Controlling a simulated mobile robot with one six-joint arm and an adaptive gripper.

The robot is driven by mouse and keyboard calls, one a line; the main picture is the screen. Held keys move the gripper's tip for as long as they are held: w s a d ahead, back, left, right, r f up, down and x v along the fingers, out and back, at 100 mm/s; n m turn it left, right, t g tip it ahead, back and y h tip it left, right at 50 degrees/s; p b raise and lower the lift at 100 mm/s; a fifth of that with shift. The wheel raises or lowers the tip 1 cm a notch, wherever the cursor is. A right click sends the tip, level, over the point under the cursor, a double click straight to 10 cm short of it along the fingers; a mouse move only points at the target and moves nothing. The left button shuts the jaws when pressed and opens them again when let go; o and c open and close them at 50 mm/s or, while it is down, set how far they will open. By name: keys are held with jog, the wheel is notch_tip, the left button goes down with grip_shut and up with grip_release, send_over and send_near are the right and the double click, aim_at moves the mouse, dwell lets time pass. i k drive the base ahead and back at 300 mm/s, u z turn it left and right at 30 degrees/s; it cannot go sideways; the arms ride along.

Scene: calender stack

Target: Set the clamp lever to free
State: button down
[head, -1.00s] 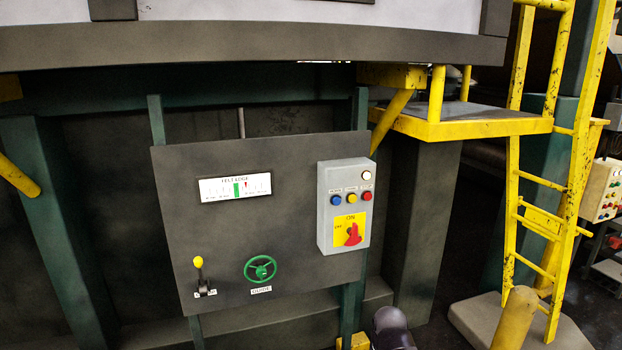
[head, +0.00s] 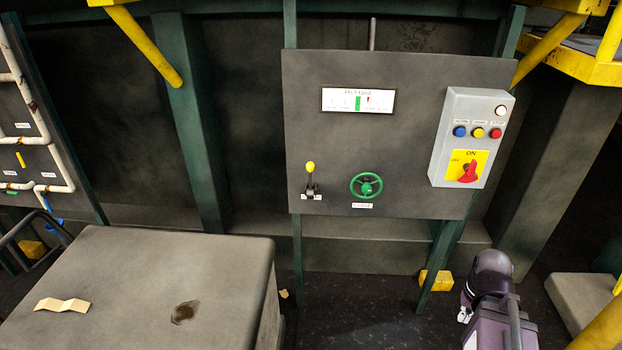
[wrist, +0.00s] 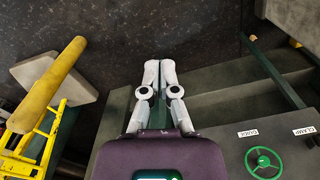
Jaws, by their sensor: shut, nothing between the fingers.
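The clamp lever (head: 310,180) is a dark lever with a yellow knob, standing roughly upright at the lower left of the grey panel (head: 400,140) in the head view. A small white label sits at its base. In the wrist view, the CLAMP label (wrist: 303,130) shows at the right edge, with part of the dark lever beside it. My gripper (wrist: 151,64) is shut and empty in the wrist view, pointing away from the lever. In the head view my arm is low at the right, below the panel and apart from it; the gripper there is mostly hidden.
A green handwheel (head: 366,186) is right of the lever. A grey switch box (head: 473,137) with buttons and a red rotary switch is farther right. A grey block (head: 130,290) stands front left. A yellow post (wrist: 46,90) and ladder are near my arm.

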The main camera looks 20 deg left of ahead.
aim_at(310, 166)
jog(key=k, duration=0.65)
jog(key=u, duration=0.35)
jog(key=i, duration=1.55)
jog(key=z, duration=0.2)
